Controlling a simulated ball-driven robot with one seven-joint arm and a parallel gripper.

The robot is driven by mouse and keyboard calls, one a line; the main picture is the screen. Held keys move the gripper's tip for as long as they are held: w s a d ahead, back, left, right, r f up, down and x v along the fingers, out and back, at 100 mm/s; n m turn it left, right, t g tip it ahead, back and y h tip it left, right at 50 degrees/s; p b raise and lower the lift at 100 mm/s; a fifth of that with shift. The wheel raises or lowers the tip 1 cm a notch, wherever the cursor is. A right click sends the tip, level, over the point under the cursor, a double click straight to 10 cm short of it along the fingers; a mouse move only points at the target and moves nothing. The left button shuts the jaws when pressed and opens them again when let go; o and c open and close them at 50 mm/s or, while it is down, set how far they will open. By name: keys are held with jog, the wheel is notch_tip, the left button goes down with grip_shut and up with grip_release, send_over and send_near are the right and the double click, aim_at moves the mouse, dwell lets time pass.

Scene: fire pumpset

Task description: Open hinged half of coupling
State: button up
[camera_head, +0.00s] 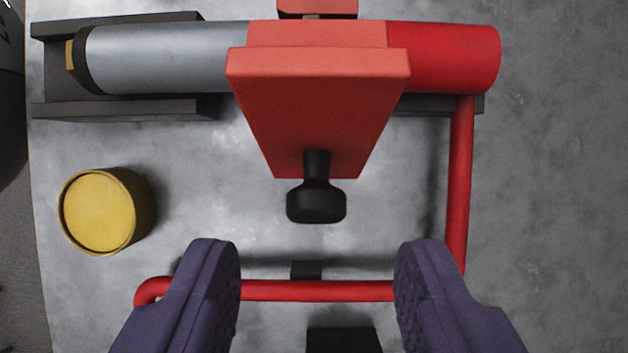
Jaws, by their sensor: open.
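The coupling sits around a grey and red pipe at the top of the view. Its light red half (315,110) sticks out toward the viewer as a tapered block. A black knob (316,202) projects from the block's lower edge. My gripper (317,255) is open and empty, with one dark purple finger on each side of the lower view. The knob lies between and a little above the fingertips in the picture, touching neither. The hinge itself cannot be made out.
The grey pipe (165,58) lies in a dark cradle (120,108); the red pipe (445,58) bends into a thin red pipe (461,180) that runs down and left beneath the fingers. A yellow cylinder (98,212) stands at left. Bare grey surface (560,180) lies at right.

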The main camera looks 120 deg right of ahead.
aim_at(316, 219)
jog(key=b+x, duration=0.1)
jog(key=x, duration=0.2)
jog(key=shift+a+f, duration=0.1)
jog(key=shift+f, duration=0.25)
grip_shut()
